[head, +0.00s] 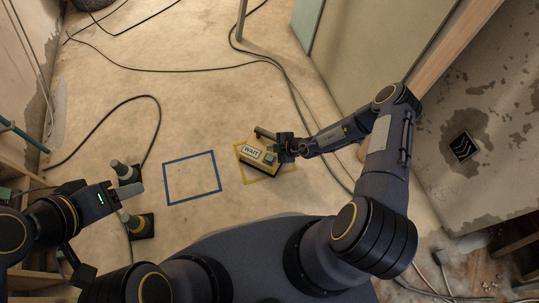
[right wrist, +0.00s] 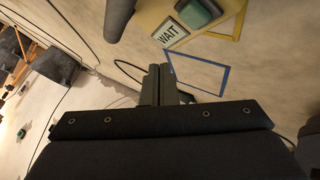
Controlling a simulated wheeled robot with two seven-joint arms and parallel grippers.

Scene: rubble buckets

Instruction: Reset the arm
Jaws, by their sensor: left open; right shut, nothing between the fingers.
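My right gripper (head: 278,149) is shut and empty at the right side of a yellow box (head: 258,164) with a "WAIT" label (head: 252,150). In the right wrist view its two fingers (right wrist: 160,72) are pressed together, with the label (right wrist: 170,33) and a green block or button (right wrist: 199,12) beyond them. I cannot tell whether the gripper touches the box.
The box stands in a yellow taped outline (head: 284,176). An empty blue taped square (head: 192,178) lies left of it. Black cables (head: 160,70) cross the floor. A pale panel (head: 365,45) and a stained wall (head: 490,110) bound the right. The floor behind the squares is mostly open.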

